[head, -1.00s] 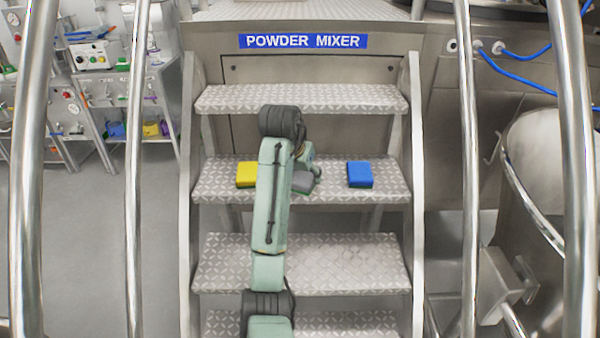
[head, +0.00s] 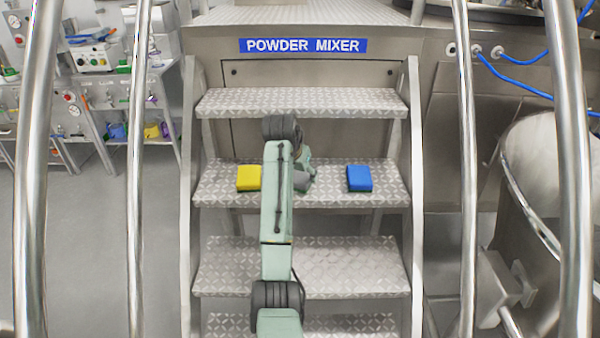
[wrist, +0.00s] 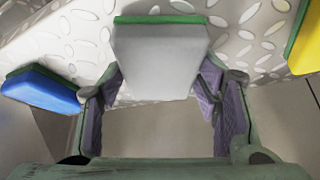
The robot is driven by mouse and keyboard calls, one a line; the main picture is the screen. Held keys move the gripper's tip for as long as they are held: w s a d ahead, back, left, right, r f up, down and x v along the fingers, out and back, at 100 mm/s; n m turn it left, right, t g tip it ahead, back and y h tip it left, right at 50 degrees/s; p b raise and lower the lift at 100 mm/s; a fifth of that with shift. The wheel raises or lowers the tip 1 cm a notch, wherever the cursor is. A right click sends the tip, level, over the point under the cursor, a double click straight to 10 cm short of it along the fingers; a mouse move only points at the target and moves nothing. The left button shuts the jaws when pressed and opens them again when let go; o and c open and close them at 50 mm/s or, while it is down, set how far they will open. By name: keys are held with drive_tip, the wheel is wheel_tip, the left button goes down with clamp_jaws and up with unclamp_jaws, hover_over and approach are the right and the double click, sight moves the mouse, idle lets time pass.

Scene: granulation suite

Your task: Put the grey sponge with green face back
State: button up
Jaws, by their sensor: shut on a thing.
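The grey sponge with green face (wrist: 160,60) shows in the wrist view, its grey body towards the camera and its green face along the top edge. My gripper (wrist: 162,86) has a finger on either side of it and is shut on it. The patterned step tread (wrist: 255,32) lies behind the sponge; I cannot tell whether the sponge touches it. In the head view my arm and gripper (head: 306,172) are at the second tread from the top, between the other two sponges, and mostly hide the grey sponge.
A yellow sponge (head: 249,178) and a blue sponge (head: 359,178) lie on the same tread (head: 390,190), left and right of my gripper. Steel handrails (head: 469,150) stand on both sides. The upper tread (head: 350,102) is bare. Blue hoses (head: 520,58) hang at the right.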

drive_tip(key=shift+f, duration=0.1)
drive_tip(key=o, duration=1)
drive_tip(key=shift+o, duration=0.2)
drive_tip(key=v, duration=1.2)
